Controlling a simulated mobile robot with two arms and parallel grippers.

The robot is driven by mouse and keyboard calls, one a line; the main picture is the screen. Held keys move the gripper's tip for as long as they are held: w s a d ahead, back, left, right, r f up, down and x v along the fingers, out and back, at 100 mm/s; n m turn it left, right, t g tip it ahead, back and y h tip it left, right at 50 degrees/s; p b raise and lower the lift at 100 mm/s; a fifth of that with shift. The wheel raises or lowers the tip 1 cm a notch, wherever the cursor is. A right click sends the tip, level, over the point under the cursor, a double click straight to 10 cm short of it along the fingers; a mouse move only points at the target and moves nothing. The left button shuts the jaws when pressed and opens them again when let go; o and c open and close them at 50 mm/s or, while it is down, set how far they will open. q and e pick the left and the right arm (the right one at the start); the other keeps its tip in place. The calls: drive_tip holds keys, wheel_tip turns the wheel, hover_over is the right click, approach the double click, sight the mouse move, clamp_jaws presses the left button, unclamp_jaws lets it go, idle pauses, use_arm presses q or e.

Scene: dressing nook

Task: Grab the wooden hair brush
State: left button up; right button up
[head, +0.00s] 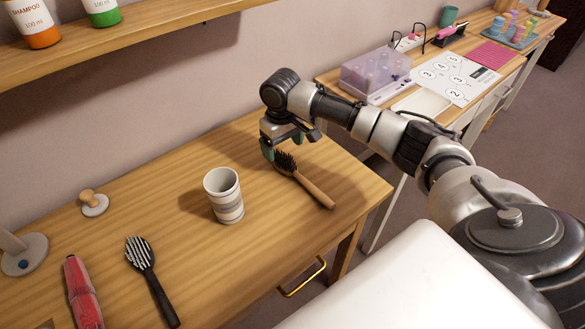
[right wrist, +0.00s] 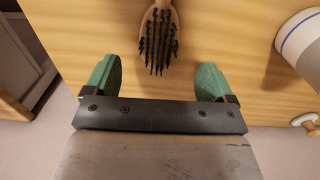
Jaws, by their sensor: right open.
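The wooden hair brush (head: 308,184) lies on the right part of the wooden table, with its dark bristle head towards my right gripper and its wooden handle towards the front edge. My right gripper (head: 282,149) is over the bristle end. In the right wrist view the brush head (right wrist: 158,40) lies beyond the gap between the two green fingertips (right wrist: 158,80). The fingers are wide apart with nothing between them. Most of the handle is out of that view. My left gripper is not in view.
A striped cup (head: 226,203) stands left of the brush. A black brush (head: 150,276) and a red object (head: 82,295) lie further left. A wooden shelf (head: 130,38) with bottles overhangs the back. A second table at right holds a purple organizer (head: 375,75).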

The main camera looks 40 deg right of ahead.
sight(284, 159)
wheel_tip(284, 159, down, 5)
drive_tip(key=shift+d+f, duration=0.1)
drive_tip(key=shift+f, duration=0.1)
drive_tip(key=shift+s, duration=0.1)
drive_tip(key=c, duration=1)
drive_tip(key=shift+c, duration=0.2)
drive_tip(key=shift+r, duration=0.2)
